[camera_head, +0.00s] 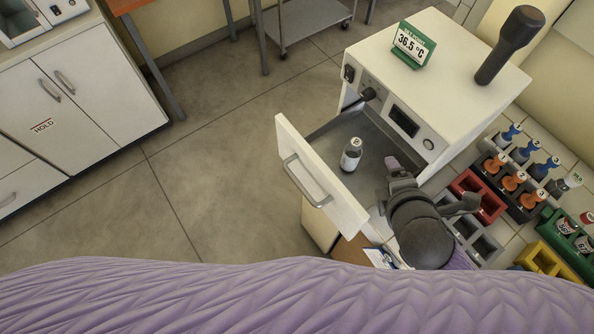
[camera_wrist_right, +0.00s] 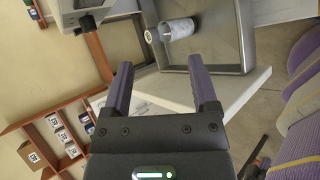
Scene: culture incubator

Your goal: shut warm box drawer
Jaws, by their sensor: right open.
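The warm box (camera_head: 440,75) is a white cabinet with a sign reading 36.5 °C on top. Its drawer (camera_head: 308,178) is pulled out to the left, with a metal handle (camera_head: 303,183) on the white front panel. A small bottle (camera_head: 351,154) with a white lid stands inside the drawer. The bottle also shows in the right wrist view (camera_wrist_right: 178,29), inside the grey drawer. My right gripper (camera_head: 392,167) is over the near side of the drawer, to the right of the bottle. Its purple fingers (camera_wrist_right: 163,78) are apart with nothing between them. My left gripper is not in view.
Racks with coloured-capped bottles (camera_head: 516,165) stand right of the warm box, with a red rack (camera_head: 478,196) and a yellow rack (camera_head: 546,262) nearby. A white cabinet (camera_head: 75,90) stands at the far left. The floor left of the drawer is clear.

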